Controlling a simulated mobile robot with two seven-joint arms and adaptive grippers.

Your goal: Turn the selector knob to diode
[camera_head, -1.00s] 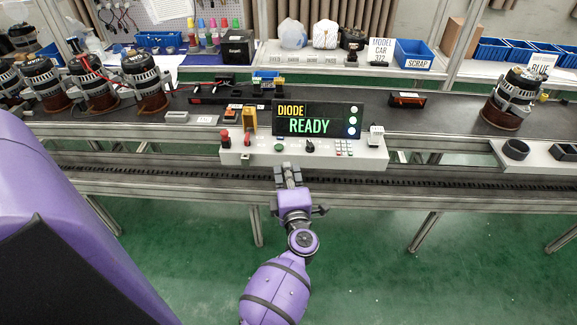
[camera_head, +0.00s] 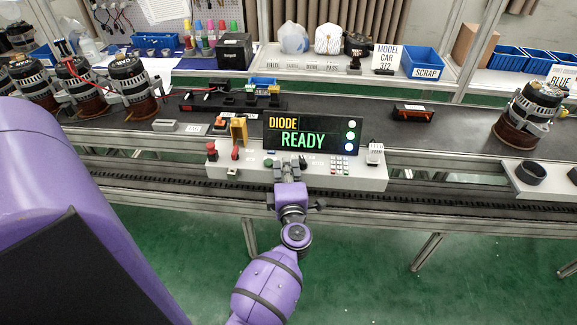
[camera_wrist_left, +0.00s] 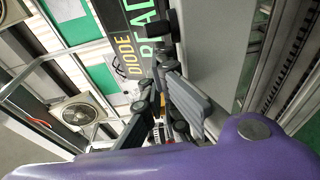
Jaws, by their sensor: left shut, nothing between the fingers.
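The control box (camera_head: 355,180) is a pale panel on the near edge of the line. Its display (camera_head: 313,135) reads DIODE and READY. The black selector knob (camera_head: 303,160) sits on the box's sloped top, just right of my fingertips, partly obscured. In the left wrist view a dark knob (camera_wrist_left: 158,30) stands on the panel below the display lettering. My left gripper (camera_head: 290,166) is shut and empty, with its fingertips over the front of the box beside the knob. It also shows in the left wrist view (camera_wrist_left: 178,88). I cannot tell whether it touches the knob. My right gripper is out of view.
A red button (camera_head: 236,152) and a yellow part (camera_head: 239,130) stand left of the display. A small keypad (camera_head: 340,165) lies right of the knob. Alternators stand on the belt at left and right (camera_head: 522,118). The rail below the box is clear.

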